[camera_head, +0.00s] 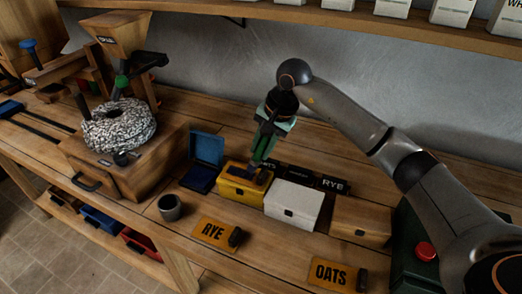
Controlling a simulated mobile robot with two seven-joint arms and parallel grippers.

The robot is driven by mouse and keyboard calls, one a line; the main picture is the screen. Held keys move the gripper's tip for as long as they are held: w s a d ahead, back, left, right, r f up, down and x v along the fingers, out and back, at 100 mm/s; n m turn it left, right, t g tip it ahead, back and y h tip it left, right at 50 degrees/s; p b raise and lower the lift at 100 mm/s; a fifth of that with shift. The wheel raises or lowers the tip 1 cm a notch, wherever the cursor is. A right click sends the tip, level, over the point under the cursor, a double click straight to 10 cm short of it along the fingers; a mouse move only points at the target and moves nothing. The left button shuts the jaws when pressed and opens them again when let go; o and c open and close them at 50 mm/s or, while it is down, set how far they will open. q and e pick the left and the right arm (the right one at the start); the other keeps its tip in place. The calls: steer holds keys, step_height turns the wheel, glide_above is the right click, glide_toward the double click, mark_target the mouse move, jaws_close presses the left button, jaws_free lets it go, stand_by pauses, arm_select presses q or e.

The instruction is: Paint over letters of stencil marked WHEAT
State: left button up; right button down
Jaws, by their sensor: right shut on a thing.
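My right gripper (260,163) comes down from above, over the yellow box (236,188). It is shut on a small dark thing at the top of this box; its shape is mostly hidden by the fingers. I cannot tell whether that thing touches the box. Dark stencil plates stand behind the boxes; one reads RYE (333,185), and the others are partly covered, so I cannot read WHEAT on any. An open blue case (206,150), perhaps an ink pad, stands left of the yellow box. My left gripper is not in view.
A white box (292,206) and a wooden box (361,219) stand right of the yellow one. RYE (213,233) and OATS (334,273) plates lie in front, near a grey cup (170,207). A stone mill (118,125) is at left; a red button (425,251) at right.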

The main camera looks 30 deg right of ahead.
steer(key=shift+w+a+r+p, duration=0.15)
steer(key=shift+r+p, duration=0.1)
steer(key=shift+r, duration=0.2)
steer(key=shift+a+r+p, duration=0.1)
steer(key=shift+r+p, duration=0.1)
steer(key=shift+r, duration=0.25)
steer(key=shift+d+r+p, duration=0.1)
steer(key=shift+r+p, duration=1.15)
steer(key=shift+r, duration=0.8)
